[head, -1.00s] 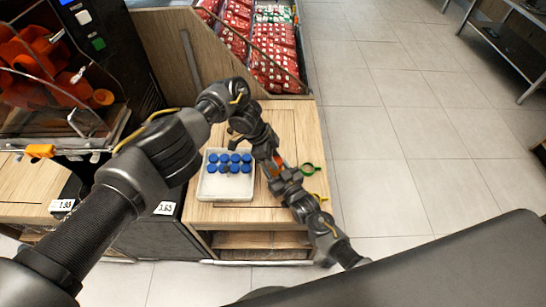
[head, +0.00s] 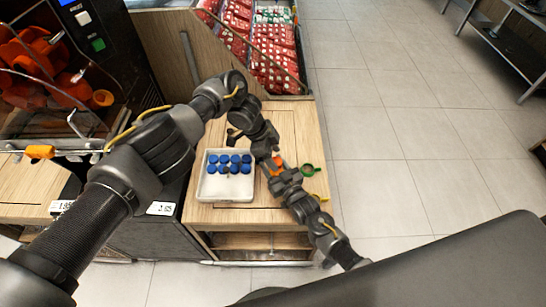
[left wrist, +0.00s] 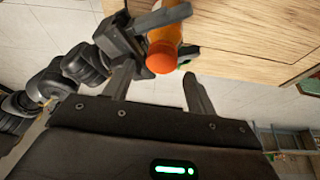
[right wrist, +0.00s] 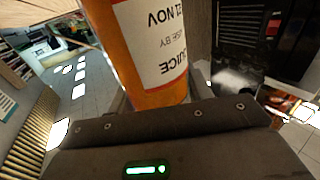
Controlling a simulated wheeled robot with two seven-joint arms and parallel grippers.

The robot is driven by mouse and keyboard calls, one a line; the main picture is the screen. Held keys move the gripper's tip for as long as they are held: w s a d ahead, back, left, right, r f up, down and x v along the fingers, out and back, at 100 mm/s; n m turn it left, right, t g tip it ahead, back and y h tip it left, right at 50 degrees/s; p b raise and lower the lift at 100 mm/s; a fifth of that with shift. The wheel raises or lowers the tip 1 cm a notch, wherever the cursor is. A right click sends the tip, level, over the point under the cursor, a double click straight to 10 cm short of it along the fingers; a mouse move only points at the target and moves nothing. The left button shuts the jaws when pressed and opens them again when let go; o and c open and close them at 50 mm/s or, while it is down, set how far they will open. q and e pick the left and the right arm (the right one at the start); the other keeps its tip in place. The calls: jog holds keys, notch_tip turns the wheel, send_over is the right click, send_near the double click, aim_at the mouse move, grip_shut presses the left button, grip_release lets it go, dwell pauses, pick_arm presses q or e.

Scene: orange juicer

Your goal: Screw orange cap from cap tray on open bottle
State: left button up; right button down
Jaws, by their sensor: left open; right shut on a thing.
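An orange juice bottle (right wrist: 150,50) with a white label stands between the fingers of my right gripper (right wrist: 160,95), which is shut on it. In the left wrist view the bottle's end carries a bright orange cap (left wrist: 162,57). My left gripper (left wrist: 158,74) is open, its two fingers to either side of the cap's end and apart from it. In the head view the bottle shows only as a small orange patch (head: 277,165) between my arms. A white cap tray (head: 226,190) holds several blue caps (head: 228,160). Most of both grippers is hidden in the head view.
The tray stands on a wooden counter (head: 300,125). A juicer machine (head: 60,60) stands at the left. Red-packaged goods (head: 270,50) fill a bin behind. Open tiled floor lies right.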

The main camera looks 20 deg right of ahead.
pick_arm(q)
jog(key=shift+r, duration=1.4)
jog(key=o, duration=0.5)
jog(key=shift+o, duration=0.2)
jog(key=v, duration=1.2)
pick_arm(e)
jog(key=c, duration=0.6)
grip_release()
jog(key=shift+o, duration=0.2)
